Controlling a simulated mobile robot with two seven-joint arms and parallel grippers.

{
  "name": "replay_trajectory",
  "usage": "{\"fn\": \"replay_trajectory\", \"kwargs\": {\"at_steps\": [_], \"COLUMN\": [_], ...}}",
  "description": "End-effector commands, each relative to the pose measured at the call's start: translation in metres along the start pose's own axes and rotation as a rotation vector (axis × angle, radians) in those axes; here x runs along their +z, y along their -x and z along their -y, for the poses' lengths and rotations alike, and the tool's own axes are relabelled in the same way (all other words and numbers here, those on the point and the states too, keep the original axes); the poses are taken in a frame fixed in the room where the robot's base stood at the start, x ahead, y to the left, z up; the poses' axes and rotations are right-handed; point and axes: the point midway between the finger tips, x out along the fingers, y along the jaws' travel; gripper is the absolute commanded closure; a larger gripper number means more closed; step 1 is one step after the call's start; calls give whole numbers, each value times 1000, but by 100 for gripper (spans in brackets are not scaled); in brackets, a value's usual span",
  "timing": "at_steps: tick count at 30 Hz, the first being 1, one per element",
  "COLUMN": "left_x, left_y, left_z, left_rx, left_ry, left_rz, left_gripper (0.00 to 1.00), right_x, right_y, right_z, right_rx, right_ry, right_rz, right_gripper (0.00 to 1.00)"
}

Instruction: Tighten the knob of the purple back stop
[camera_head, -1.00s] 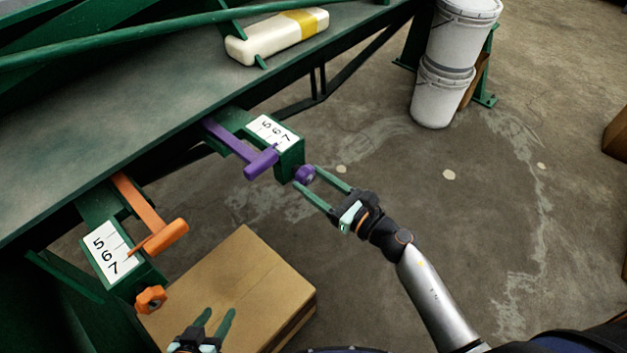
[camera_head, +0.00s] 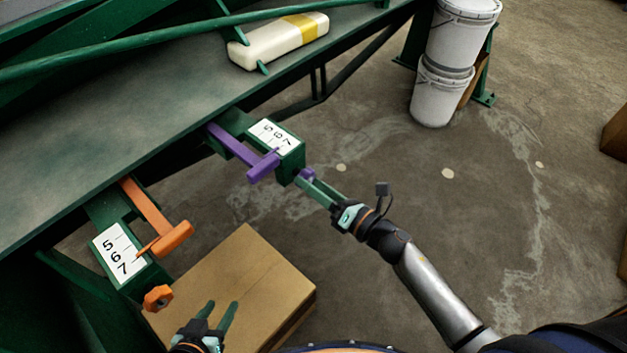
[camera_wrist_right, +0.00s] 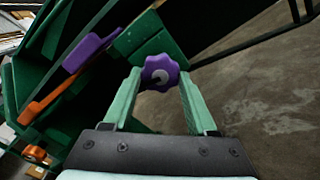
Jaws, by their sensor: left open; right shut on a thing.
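The purple back stop (camera_head: 236,149) is a flat bar with a T-shaped end, set in a green housing with a scale marked 5, 6, 7 (camera_head: 274,137). Its purple knob (camera_head: 307,174) is on the housing's right side and is partly hidden by my fingers. In the right wrist view the lobed purple knob (camera_wrist_right: 160,73) sits between my fingertips. My right gripper (camera_head: 312,184) is shut on this knob; it also shows in the right wrist view (camera_wrist_right: 161,85). My left gripper (camera_head: 217,311) is open and empty above the cardboard box.
An orange back stop (camera_head: 150,214) with its own scale (camera_head: 119,250) and orange knob (camera_head: 158,298) is at the left. A cardboard box (camera_head: 245,270) stands below. A cream bottle (camera_head: 280,42) lies on the green bench (camera_head: 110,150). White buckets (camera_head: 445,90) stand at the back right.

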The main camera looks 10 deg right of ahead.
Motion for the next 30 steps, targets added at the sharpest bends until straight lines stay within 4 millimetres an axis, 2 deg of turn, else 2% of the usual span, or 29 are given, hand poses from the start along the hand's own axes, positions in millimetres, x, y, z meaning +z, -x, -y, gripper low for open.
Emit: {"fn": "replay_trajectory", "kwargs": {"at_steps": [5,15,30], "left_x": [-8,0,-6], "left_y": [4,15,28], "left_z": [1,6,17], "left_rx": [-5,-22,-51], "left_ry": [1,8,13], "left_rz": [-13,8,4], "left_gripper": [50,50,50], "right_x": [1,2,3], "right_y": [0,0,0], "right_z": [-2,-2,-3], "right_rx": [-1,-2,-2], "right_ry": [-168,-490,-963], "right_rz": [-1,-1,0], "right_gripper": [98,98,98]}}
